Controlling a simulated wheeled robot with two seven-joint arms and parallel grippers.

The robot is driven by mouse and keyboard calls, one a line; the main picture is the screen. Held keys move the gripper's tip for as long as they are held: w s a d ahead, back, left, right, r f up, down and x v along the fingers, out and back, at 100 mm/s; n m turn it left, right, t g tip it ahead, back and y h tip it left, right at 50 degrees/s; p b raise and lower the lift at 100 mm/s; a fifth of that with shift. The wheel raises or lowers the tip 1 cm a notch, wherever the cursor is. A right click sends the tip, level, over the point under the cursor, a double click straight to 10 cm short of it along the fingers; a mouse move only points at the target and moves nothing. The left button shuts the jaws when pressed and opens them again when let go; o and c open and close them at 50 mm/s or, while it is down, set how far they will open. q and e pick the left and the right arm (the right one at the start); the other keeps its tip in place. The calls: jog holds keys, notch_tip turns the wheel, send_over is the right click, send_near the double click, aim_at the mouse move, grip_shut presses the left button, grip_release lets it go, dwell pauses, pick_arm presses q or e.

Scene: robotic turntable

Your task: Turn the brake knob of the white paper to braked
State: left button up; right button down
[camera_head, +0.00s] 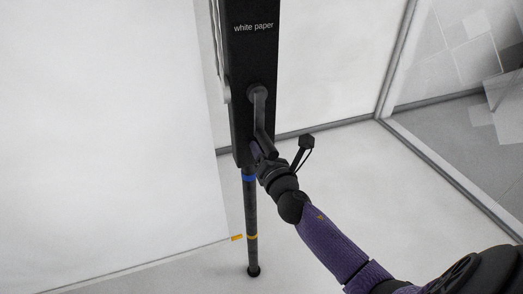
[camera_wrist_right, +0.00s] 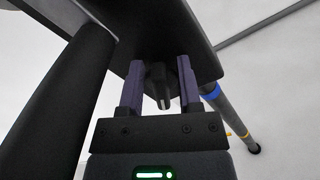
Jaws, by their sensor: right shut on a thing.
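The black box labelled "white paper" (camera_head: 254,50) stands upright in the middle of the head view. The brake knob (camera_wrist_right: 160,86) is black with a white mark and shows under the box in the right wrist view. In the head view my right gripper (camera_head: 256,151) is at the box's lower end and hides the knob. In the right wrist view the purple fingers (camera_wrist_right: 160,92) are on either side of the knob, shut on it. The white mark points toward the wrist camera. My left gripper is in neither view.
A dark crank handle (camera_head: 261,118) hangs on the box's front, close to my right gripper. A pole (camera_head: 251,212) with blue and yellow bands stands below the box. A large white sheet (camera_head: 110,120) fills the left. A framed glass wall (camera_head: 392,60) is at right.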

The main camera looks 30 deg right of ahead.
jog(key=m, duration=0.3)
jog(key=shift+d+f, duration=0.1)
jog(key=m, duration=0.2)
jog(key=shift+d+f+m, duration=0.1)
jog(key=shift+m, duration=0.3)
jog(key=m, duration=0.4)
jog(key=shift+d+f, duration=0.1)
jog(key=shift+f, duration=0.15)
jog(key=shift+s+f+m, duration=0.1)
jog(key=shift+m, duration=0.9)
